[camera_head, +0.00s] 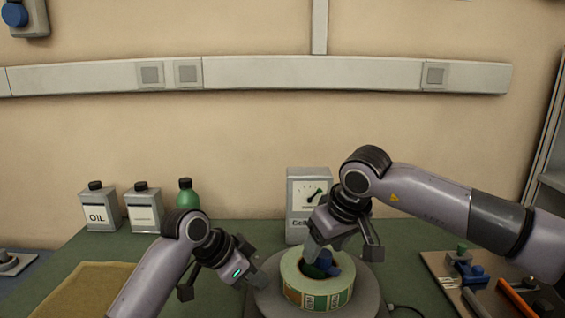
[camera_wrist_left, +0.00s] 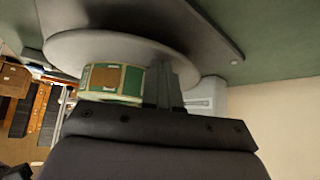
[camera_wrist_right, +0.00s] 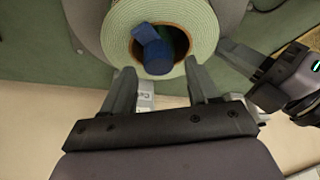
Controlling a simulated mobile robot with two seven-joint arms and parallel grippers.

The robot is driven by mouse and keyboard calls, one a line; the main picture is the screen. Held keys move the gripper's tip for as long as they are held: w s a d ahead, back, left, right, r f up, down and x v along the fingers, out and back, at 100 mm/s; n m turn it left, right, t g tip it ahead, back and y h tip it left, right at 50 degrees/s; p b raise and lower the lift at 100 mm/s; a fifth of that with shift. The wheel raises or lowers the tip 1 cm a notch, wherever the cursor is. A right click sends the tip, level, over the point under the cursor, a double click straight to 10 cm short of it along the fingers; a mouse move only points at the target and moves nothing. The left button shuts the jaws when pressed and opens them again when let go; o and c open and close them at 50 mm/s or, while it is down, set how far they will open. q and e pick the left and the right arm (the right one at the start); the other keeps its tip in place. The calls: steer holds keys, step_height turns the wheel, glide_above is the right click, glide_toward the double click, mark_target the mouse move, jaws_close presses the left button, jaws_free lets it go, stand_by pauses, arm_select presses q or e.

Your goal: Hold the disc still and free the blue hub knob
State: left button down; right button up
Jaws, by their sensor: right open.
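The grey disc (camera_head: 262,302) lies flat on the bench and carries a green tape reel (camera_head: 318,297). The blue hub knob (camera_head: 327,262) stands in the reel's centre hole; in the right wrist view the knob (camera_wrist_right: 160,52) shows inside the pale green ring. My right gripper (camera_head: 320,250) is open and empty just above the reel, its fingers (camera_wrist_right: 162,80) apart on either side of the knob's line. My left gripper (camera_head: 262,282) has its fingers close together at the disc's left rim; in the left wrist view the fingertips (camera_wrist_left: 165,66) overlap the disc. Firm contact is unclear.
A gauge box (camera_head: 305,190) stands behind the disc. Two oil cans (camera_head: 98,210) and a green bottle (camera_head: 187,192) stand at the back left. A board with tools (camera_head: 475,290) lies at right. A brown mat (camera_head: 85,290) lies at left.

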steer(key=shift+f, duration=0.3)
steer(key=m+h, duration=0.1)
steer(key=m, duration=0.2)
steer(key=m+h, duration=0.1)
steer(key=m, duration=0.1)
steer(key=shift+m+t, duration=0.3)
steer(key=shift+m, duration=0.1)
steer(key=m+h, duration=0.2)
steer(key=m, duration=0.3)
steer(key=shift+m, duration=0.4)
steer(key=m+g+h, duration=0.1)
steer(key=m, duration=0.2)
steer(key=m+g+h, duration=0.1)
steer(key=m, duration=0.2)
steer(key=m+g, duration=0.1)
steer(key=m, duration=0.2)
steer(key=m+g, duration=0.1)
steer(key=m, duration=0.2)
steer(key=shift+m+g+h, duration=0.3)
steer(key=shift+h, duration=0.1)
steer(key=shift+f, duration=0.4)
